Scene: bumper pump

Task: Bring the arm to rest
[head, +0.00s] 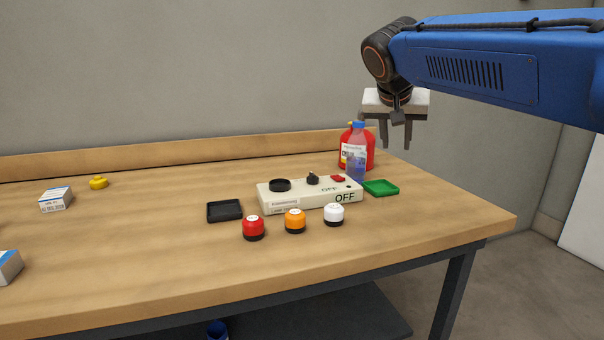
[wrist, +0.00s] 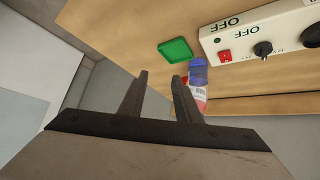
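My gripper (head: 396,133) hangs from my blue arm at the upper right in the head view, above the right end of the wooden workbench (head: 440,215). Its two fingers point down and stand apart with nothing between them. In the wrist view the gripper (wrist: 160,82) also shows parted, empty fingers.
A pale control box (head: 290,200) marked OFF sits mid-bench. A green tray (head: 381,188) and black tray (head: 225,211) flank it. Red (head: 253,228), orange (head: 294,221) and white (head: 333,214) knobs stand in front. Small boxes (head: 55,199) and a yellow object (head: 98,183) lie left.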

